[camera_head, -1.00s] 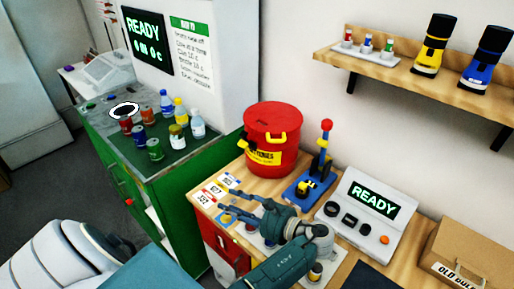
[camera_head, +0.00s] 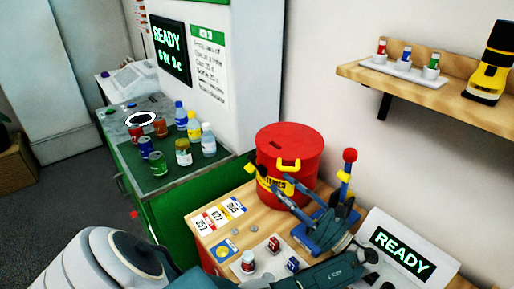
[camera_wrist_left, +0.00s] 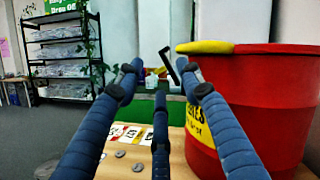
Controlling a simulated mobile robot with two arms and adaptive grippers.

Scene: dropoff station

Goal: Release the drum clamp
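The red drum (camera_head: 291,150) stands on the wooden bench, with a yellow handle (camera_head: 289,166) and a yellow batteries label. It fills the right of the left wrist view (camera_wrist_left: 285,95). Right of it stands a blue clamp-like device with an upright lever, a yellow part and a red ball knob (camera_head: 350,155); its blue base is partly hidden by my left gripper. My right gripper is not in view.
A READY console (camera_head: 400,250) stands at right. A green counter (camera_head: 165,180) holds several cans and bottles. A wall shelf (camera_head: 440,92) hangs above right.

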